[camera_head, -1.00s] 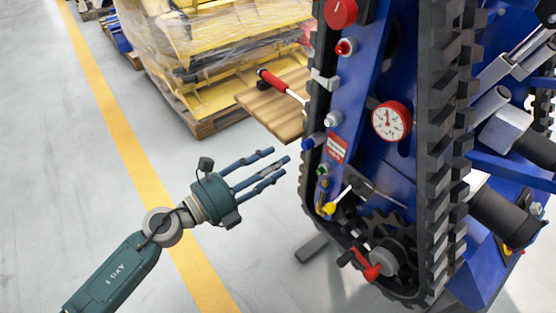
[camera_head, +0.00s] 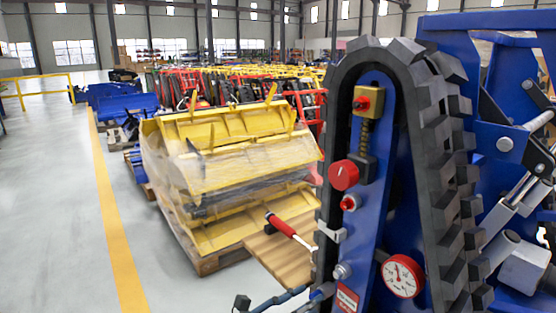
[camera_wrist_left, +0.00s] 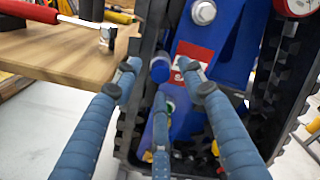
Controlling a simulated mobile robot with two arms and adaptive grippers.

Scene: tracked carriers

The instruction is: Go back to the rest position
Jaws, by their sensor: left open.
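My left gripper (camera_wrist_left: 160,85) has blue-grey fingers, spread open with nothing held, in front of the tracked carrier's panel. A blue cylindrical knob (camera_wrist_left: 160,66) shows between and beyond the fingertips; I cannot tell whether they touch it. In the head view only part of the left gripper (camera_head: 288,298) shows at the bottom edge, beside the panel's left side. The tracked carrier (camera_head: 385,165) stands upright with a blue panel, black track, red knob (camera_head: 343,175), red button (camera_head: 350,202) and pressure gauge (camera_head: 403,276). My right gripper is out of view.
A wooden board (camera_head: 285,258) left of the carrier bears a red-handled hammer (camera_head: 290,231). Behind it, wrapped yellow parts (camera_head: 230,165) stand on a pallet. The grey floor is clear on the left, with a yellow line (camera_head: 118,240).

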